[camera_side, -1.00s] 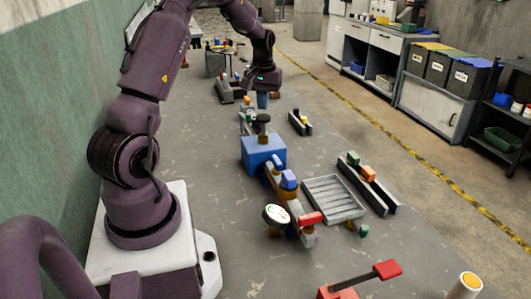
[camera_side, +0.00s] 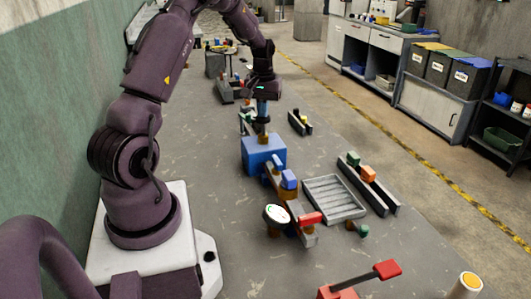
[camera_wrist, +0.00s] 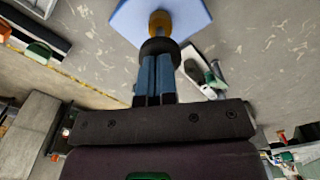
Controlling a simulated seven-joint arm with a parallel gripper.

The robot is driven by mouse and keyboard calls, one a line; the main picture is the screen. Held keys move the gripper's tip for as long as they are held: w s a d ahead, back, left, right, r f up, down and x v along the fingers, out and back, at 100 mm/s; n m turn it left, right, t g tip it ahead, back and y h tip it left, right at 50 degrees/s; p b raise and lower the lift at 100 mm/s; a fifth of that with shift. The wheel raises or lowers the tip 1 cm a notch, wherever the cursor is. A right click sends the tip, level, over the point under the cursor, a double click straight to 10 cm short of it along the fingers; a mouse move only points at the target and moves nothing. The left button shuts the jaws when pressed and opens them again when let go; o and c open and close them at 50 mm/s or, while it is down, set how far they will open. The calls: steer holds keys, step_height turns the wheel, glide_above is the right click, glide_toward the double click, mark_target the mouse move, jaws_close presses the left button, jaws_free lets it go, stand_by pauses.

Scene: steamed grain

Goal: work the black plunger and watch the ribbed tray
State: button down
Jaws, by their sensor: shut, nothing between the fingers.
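The black plunger (camera_wrist: 159,47) stands on a brass stem on top of the blue box (camera_side: 263,153); the wrist view also shows the box's top (camera_wrist: 190,18). My gripper (camera_side: 262,112) is shut and empty, directly above the plunger. In the wrist view its blue fingertips (camera_wrist: 158,60) meet the near edge of the black knob. I cannot tell whether they press it or how far down the plunger is. The grey ribbed tray (camera_side: 318,186) lies flat on the table to the right of the box. Nothing is visible on its ribs.
Pipework with blue and red parts and a white round gauge (camera_side: 277,215) stands between box and tray. A dark rail (camera_side: 378,196) with green and orange blocks lies right of the tray. A red-handled lever (camera_side: 386,269) is in front.

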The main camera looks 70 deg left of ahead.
steer(key=shift+f, duration=1.6)
steer(key=shift+r, duration=3.85)
step_height(320, 180, up, 4)
steer(key=shift+f, duration=3.05)
steer(key=shift+f, duration=0.1)
